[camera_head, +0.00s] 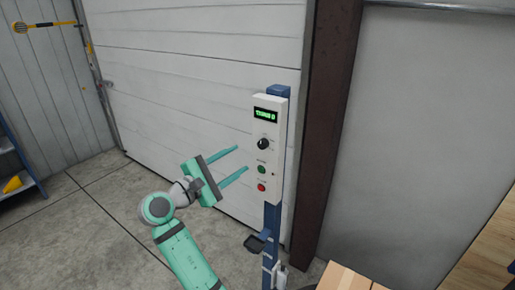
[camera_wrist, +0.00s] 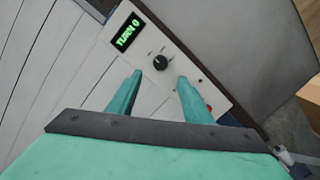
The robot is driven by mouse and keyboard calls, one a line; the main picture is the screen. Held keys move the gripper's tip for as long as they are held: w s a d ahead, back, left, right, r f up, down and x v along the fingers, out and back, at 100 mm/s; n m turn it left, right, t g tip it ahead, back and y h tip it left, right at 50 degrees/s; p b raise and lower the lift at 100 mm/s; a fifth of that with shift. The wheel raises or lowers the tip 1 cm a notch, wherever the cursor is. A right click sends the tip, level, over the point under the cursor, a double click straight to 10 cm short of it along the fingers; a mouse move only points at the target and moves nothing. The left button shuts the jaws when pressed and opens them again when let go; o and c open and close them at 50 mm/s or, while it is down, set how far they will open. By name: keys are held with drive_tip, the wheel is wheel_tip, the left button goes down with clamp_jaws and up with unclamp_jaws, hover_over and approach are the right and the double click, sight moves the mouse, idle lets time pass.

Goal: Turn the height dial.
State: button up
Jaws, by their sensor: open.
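The height dial (camera_head: 263,144) is a dark round knob on a white control panel (camera_head: 259,172), below a green-lit display (camera_head: 266,114) that seems to read "TURN 0". In the wrist view the dial (camera_wrist: 161,62) sits just past the fingertips, towards the upper middle. My gripper (camera_head: 242,159) is open and empty, left of the panel and a little below the dial's height. In the wrist view my gripper (camera_wrist: 160,77) has its fingers apart, with the dial between and beyond them. The fingers look apart from the dial.
A green button (camera_head: 262,169) and a red button (camera_head: 261,187) sit below the dial. The panel is on a blue post (camera_head: 271,225) before a white sectional door (camera_head: 200,70). A dark brown column (camera_head: 329,120) stands right of it. Cardboard boxes (camera_head: 345,278) are at the lower right.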

sight(261, 145)
drive_tip(key=x, duration=1)
drive_tip(key=shift+w+d, duration=0.2)
drive_tip(key=shift+w, duration=0.05)
drive_tip(key=shift+f, duration=0.1)
drive_tip(key=c, duration=1.1)
